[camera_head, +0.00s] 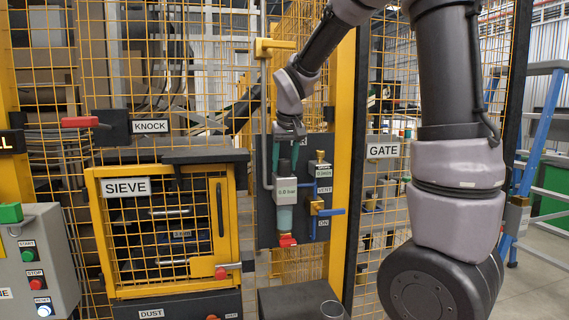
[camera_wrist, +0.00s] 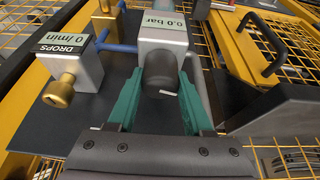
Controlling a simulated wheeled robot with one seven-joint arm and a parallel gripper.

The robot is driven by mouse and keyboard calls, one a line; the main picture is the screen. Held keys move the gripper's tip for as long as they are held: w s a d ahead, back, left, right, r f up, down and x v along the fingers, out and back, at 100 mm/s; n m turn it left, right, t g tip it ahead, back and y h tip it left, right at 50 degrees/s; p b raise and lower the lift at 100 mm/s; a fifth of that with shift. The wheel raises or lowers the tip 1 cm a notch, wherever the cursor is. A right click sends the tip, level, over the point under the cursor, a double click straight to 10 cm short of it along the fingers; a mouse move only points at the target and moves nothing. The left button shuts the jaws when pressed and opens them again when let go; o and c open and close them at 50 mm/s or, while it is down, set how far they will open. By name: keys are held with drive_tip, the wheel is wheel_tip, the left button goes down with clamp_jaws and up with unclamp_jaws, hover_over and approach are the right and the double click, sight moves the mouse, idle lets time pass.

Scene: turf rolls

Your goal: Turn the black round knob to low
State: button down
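A small white mark shows on the knob's rim. My gripper (camera_wrist: 160,80) has its two teal fingers apart, their tips on either side of the knob. Whether the fingertips touch the knob I cannot tell. In the head view my gripper (camera_head: 286,163) points down at the top of the regulator (camera_head: 286,190), and the knob is not clearly seen between the fingers.
A brass knob (camera_wrist: 60,92) on a "DROPS" block stands beside the regulator. A red part (camera_head: 287,240) is below. The yellow sieve cage (camera_head: 165,235) stands to the left and a yellow post (camera_head: 343,150) to the right.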

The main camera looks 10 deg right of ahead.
drive_tip(key=shift+n+y, duration=0.6)
drive_tip(key=shift+n, duration=1)
drive_tip(key=shift+c, duration=1.5)
unclamp_jaws()
drive_tip(key=v, duration=1)
drive_tip(key=shift+r, duration=0.4)
drive_tip(key=shift+s+d, duration=0.1)
drive_tip(key=shift+s, duration=0.05)
